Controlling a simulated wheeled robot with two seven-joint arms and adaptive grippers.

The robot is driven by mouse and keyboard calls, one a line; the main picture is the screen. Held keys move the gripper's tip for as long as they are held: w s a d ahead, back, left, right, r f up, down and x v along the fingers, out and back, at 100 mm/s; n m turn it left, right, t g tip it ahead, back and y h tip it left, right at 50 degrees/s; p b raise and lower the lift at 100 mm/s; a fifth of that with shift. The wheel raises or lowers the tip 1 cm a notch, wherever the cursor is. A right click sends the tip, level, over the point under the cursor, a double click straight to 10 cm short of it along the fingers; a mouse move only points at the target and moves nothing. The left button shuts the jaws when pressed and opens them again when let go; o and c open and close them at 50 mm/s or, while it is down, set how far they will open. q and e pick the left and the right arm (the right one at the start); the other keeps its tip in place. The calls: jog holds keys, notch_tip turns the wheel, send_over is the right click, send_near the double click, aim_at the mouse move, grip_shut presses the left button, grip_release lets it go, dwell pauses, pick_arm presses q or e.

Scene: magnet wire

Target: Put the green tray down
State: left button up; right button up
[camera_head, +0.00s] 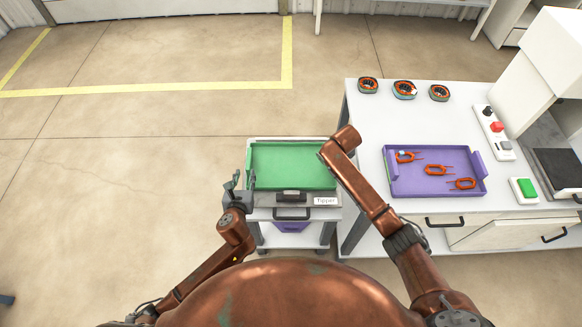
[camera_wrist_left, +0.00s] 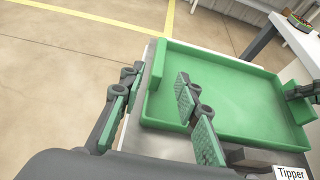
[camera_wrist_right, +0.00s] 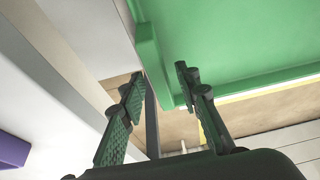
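The green tray (camera_head: 290,165) lies level on the small cart labelled "Tipper" (camera_head: 327,200); it appears to rest on the cart top. My left gripper (camera_head: 235,184) is at the tray's left end. In the left wrist view its fingers (camera_wrist_left: 158,75) are spread, with the tray's left wall (camera_wrist_left: 156,66) between them and clear gaps visible. My right gripper is hidden behind its own arm in the head view. In the right wrist view its fingers (camera_wrist_right: 160,77) are spread on either side of the tray's edge (camera_wrist_right: 150,55). Contact with the tray cannot be told.
The white table (camera_head: 365,125) stands close to the cart's right side. It carries a purple tray (camera_head: 420,185) with orange parts, several round orange-and-black coils (camera_head: 404,90), and a switch panel (camera_head: 493,128). Open floor (camera_head: 120,180) lies left of the cart.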

jog(key=v, duration=1.1)
jog(key=shift+r, duration=0.35)
jog(key=shift+s, duration=0.15)
